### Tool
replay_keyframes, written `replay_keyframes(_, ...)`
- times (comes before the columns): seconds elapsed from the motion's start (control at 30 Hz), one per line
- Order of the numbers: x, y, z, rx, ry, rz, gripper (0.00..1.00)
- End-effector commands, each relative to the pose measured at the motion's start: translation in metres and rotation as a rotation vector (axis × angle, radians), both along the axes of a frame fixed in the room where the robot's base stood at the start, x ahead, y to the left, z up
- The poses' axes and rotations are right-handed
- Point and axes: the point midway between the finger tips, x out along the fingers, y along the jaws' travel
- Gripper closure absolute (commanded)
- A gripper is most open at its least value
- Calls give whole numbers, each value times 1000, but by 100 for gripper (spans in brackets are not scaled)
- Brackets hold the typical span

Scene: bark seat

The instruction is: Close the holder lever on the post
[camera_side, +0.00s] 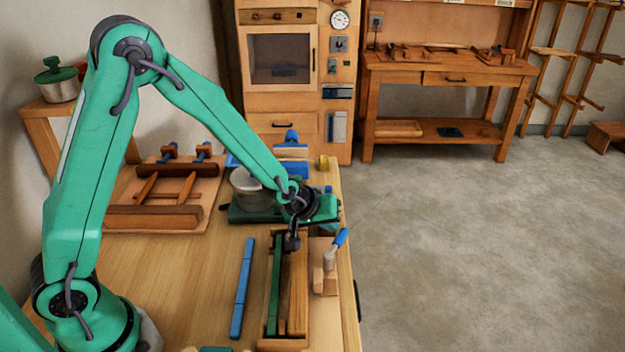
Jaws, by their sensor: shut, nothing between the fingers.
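The holder lever (338,241) has a blue handle and stands tilted up and to the right. It rises from a small metal fitting on a pale wooden post (325,280), at the right side of a wooden tray near the table's right edge. My gripper (292,242) is small and dark and points down over the far end of the tray, to the left of the lever and apart from it in the picture. It is shut and holds nothing. Its fingertips are too small to see clearly.
The wooden tray (271,322) holds green and tan strips. A blue bar (241,288) lies to its left. A pot (250,188) and green equipment stand behind. A clamping board (203,221) lies at the left back. The table (190,290) is bare at front left.

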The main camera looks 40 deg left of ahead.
Motion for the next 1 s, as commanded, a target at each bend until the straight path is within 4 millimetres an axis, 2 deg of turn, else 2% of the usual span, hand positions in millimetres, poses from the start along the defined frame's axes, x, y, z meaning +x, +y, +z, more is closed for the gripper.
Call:
replay_keyframes(0.17,8,-11,-1,-9,2,-7,100)
replay_keyframes(0.3,12,-20,-1,49,-4,-99,100)
replay_keyframes(0.6,17,-39,-1,30,-2,-110,100)
replay_keyframes(1.0,18,-52,0,18,-3,-118,100)
